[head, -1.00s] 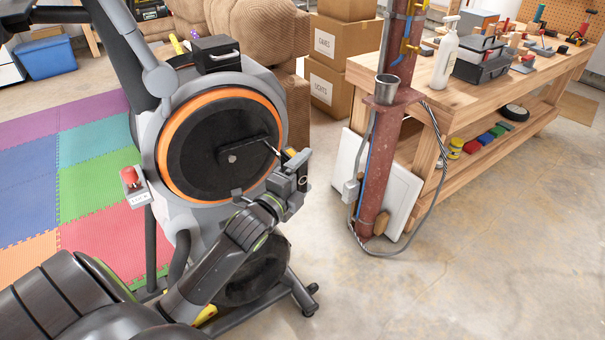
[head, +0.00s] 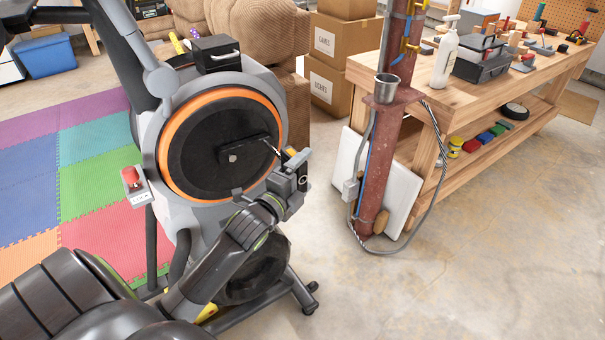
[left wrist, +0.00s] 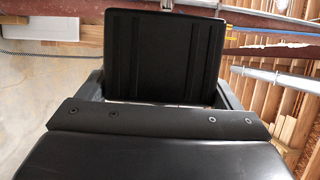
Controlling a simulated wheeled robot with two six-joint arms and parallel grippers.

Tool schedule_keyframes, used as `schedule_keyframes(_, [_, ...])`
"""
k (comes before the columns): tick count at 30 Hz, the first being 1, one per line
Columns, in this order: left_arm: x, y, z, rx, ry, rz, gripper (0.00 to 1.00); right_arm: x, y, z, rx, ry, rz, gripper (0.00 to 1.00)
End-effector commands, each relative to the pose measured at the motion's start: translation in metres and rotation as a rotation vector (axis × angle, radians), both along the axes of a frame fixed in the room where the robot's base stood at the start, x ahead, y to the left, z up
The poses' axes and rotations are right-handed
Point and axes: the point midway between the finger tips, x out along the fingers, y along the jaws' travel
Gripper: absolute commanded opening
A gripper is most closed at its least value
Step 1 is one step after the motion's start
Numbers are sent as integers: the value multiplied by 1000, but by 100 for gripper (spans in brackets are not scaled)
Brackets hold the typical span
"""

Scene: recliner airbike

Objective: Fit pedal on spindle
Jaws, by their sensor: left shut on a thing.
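The crank (head: 245,150) is a dark bar on the black disc of the bike, inside the orange ring (head: 166,130). A thin silver spindle (head: 271,148) sticks out from its right end. My left gripper (head: 292,168) is at the right edge of the disc, close to the spindle's tip. In the left wrist view it is shut on a black ribbed block (left wrist: 163,58), which looks like the pedal. In the head view the pedal is small and mostly hidden by the gripper. I cannot tell whether pedal and spindle touch. My right gripper is not in view.
A black box (head: 216,53) sits on top of the bike. A red button (head: 131,175) is at its left. A rusty post (head: 377,165) with cables and a wooden workbench (head: 470,90) stand to the right. The concrete floor at front right is clear.

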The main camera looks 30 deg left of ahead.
Motion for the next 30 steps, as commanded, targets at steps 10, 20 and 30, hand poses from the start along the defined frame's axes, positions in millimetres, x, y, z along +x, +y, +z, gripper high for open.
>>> schedule_keyframes(10, [3, 6, 0, 1, 0, 0, 60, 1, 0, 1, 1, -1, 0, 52])
schedule_keyframes(20, [6, 14, 0, 2, -1, 0, 60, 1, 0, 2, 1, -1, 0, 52])
schedule_keyframes(30, [9, 22, 1, 2, -1, -1, 60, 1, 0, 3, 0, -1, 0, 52])
